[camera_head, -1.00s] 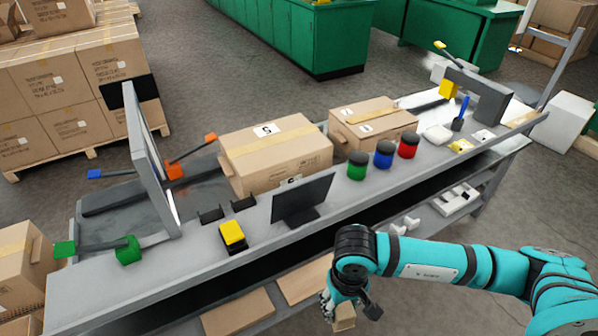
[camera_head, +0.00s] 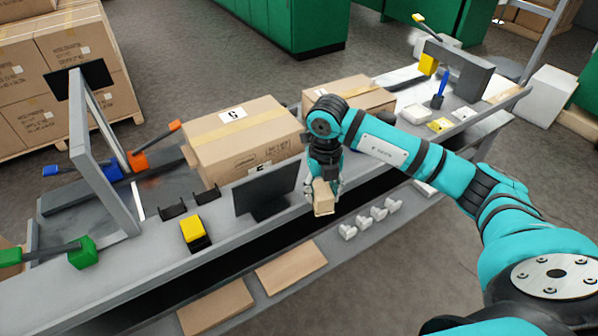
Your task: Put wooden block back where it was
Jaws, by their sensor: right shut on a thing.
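My right gripper (camera_head: 324,190) is shut on a small light wooden block (camera_head: 324,198). It holds the block above the front edge of the grey workbench (camera_head: 150,262), just right of the black monitor (camera_head: 266,192). The gripper points down, and the bench surface right behind it is hidden by my arm. My left gripper does not show.
Cardboard boxes (camera_head: 243,138) stand on the bench behind the monitor. A yellow and black device (camera_head: 194,232) sits left of it. White fittings (camera_head: 378,214) and flat brown boards (camera_head: 291,267) lie on the lower shelf. A grey frame (camera_head: 104,160) rises at the left.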

